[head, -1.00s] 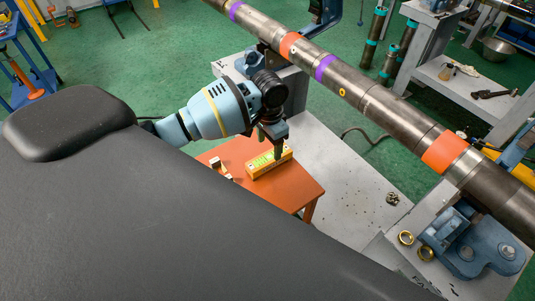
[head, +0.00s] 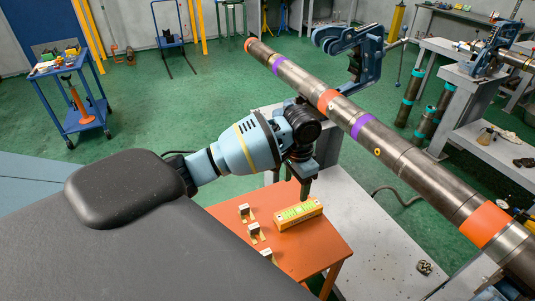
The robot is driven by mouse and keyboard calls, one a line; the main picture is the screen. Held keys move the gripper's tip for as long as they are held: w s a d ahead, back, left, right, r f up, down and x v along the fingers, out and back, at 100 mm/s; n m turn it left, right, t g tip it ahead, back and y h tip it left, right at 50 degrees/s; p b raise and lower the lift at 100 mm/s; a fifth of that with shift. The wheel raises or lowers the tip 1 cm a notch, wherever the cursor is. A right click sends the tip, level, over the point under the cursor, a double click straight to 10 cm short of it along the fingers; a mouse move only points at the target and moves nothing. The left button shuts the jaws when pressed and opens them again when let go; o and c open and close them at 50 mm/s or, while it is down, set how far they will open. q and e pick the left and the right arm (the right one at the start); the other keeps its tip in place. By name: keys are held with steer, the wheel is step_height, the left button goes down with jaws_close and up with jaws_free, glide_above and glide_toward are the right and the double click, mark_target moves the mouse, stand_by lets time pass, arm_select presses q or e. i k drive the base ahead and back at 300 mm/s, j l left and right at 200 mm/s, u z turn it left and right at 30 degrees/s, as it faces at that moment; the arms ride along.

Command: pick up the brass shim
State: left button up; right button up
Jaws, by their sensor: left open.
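Which one is the brass shim I cannot tell for sure. My left gripper (head: 306,192) points down beside the yellow block with green windows (head: 298,212), to the right of the brass pieces. It is open, with no held thing visible; its fingers overlap in this view. My right gripper is out of view.
The orange table (head: 318,243) has bare room at its right front. A long steel pipe with orange and purple bands (head: 400,155) runs diagonally behind and right of my left gripper. A grey plate (head: 375,230) lies under the pipe. A blue trolley (head: 75,115) stands far left.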

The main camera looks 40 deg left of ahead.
mark_target(253, 229)
steer(key=u, duration=1.45)
